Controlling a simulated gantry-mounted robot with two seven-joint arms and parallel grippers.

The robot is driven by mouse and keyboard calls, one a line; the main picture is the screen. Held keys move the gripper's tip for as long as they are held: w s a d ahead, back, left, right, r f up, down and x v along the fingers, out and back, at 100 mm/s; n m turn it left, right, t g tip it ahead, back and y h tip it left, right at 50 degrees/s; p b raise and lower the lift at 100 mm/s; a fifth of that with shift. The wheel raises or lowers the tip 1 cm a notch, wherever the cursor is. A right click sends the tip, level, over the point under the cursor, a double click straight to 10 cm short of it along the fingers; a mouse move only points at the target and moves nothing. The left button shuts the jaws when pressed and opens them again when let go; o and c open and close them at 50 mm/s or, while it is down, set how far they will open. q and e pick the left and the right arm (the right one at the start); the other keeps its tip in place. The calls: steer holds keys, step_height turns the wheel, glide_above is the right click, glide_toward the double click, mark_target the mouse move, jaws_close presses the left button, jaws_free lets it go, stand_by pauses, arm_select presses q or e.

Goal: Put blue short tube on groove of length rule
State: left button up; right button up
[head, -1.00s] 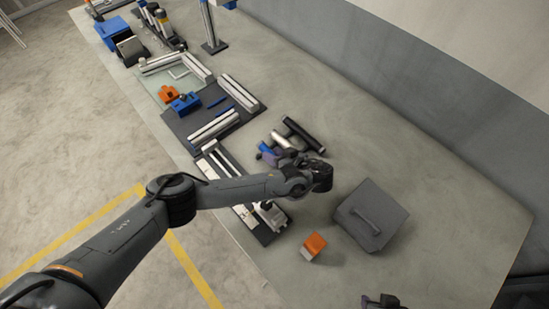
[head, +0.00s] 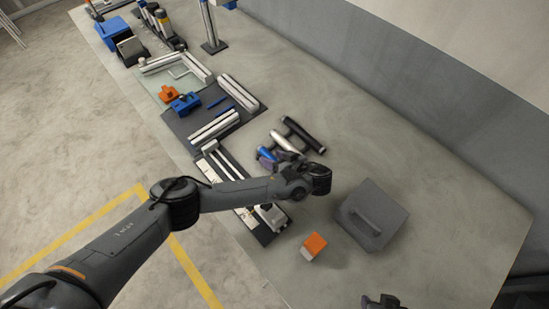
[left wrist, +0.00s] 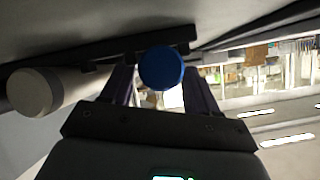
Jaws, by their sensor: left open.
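The blue short tube (head: 266,153) lies at the left end of a row of tubes in the head view, partly hidden by my left gripper (head: 277,159). In the left wrist view, its round blue end (left wrist: 161,68) shows between the two fingers of my left gripper (left wrist: 160,88). The fingers stand apart on either side of it; I cannot tell whether they touch it. The length rule (head: 220,172) is a long dark base with pale strips near the table edge, partly covered by my left arm. A dark part of my right gripper (head: 383,302) shows at the bottom edge.
A white tube (head: 284,141) and a black tube (head: 302,134) lie beside the blue one. A grey case with a handle (head: 372,215) and an orange-and-white block (head: 314,245) stand to the right and below. The table beyond the tubes is clear.

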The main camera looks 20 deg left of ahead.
arm_select(q)
steer(key=p+v, duration=0.1)
steer(key=v, duration=0.5)
steer(key=shift+w+r+p, duration=0.15)
steer(key=shift+r+p, duration=0.1)
steer(key=shift+p, duration=0.05)
arm_select(e)
steer(key=shift+r, duration=0.5)
arm_select(q)
steer(key=shift+s+d+r+p, duration=0.15)
steer(key=shift+s+d+p, duration=0.05)
steer(key=shift+d+p, duration=0.25)
arm_select(e)
steer(key=shift+r, duration=0.6)
arm_select(q)
steer(key=shift+s+d, duration=0.1)
steer(key=shift+d, duration=0.05)
arm_select(e)
steer(key=shift+r, duration=0.1)
steer(key=shift+a, duration=0.1)
